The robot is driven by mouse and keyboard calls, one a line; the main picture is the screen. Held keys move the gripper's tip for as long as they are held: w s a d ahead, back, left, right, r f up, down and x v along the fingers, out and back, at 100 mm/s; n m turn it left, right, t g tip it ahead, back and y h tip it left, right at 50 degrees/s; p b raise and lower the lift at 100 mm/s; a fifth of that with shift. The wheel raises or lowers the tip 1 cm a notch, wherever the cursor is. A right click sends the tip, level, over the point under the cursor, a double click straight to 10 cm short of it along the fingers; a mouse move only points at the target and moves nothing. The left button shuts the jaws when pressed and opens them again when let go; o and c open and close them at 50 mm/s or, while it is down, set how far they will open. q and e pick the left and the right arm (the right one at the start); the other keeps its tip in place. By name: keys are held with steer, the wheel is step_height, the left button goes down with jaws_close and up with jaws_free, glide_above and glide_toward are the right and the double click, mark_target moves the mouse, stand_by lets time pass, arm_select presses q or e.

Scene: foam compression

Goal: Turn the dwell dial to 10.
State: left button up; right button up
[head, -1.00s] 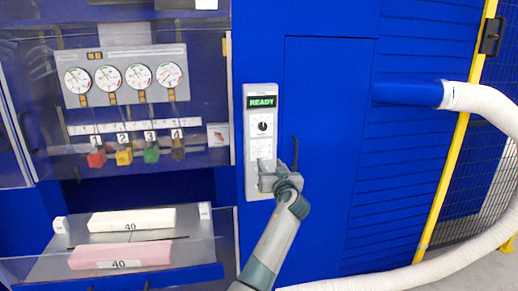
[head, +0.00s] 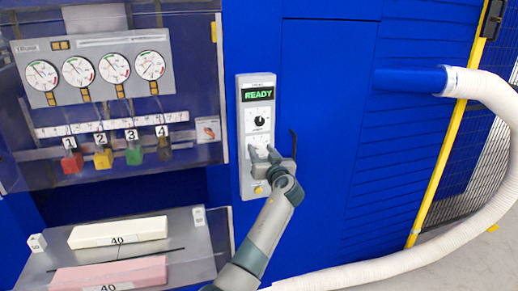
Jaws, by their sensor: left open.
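A narrow grey control panel (head: 243,165) is mounted on the blue cabinet. Its green display (head: 258,94) reads READY. Below it is a black round dial (head: 260,121) with a light pointer mark pointing roughly up; its scale is too small to read. A white plate (head: 259,140) lies under this dial, partly hidden by my left gripper. I cannot read which control is labelled dwell. My left gripper (head: 262,153) is open in front of the panel, just below the black dial and apart from it. A yellow button (head: 259,190) shows below the gripper. My right gripper is not in view.
A dark handle (head: 294,143) stands just right of my gripper. Left are several gauges (head: 113,70), coloured blocks (head: 103,160) behind a clear guard, and white (head: 118,232) and pink (head: 110,275) foam blocks on a platform. A white hose (head: 440,262) curves at right.

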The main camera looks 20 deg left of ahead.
arm_select(q)
steer(key=shift+s, duration=0.1)
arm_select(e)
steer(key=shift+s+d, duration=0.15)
arm_select(q)
steer(key=shift+r, duration=0.1)
steer(key=shift+c, duration=1.3)
steer(key=c, duration=0.8)
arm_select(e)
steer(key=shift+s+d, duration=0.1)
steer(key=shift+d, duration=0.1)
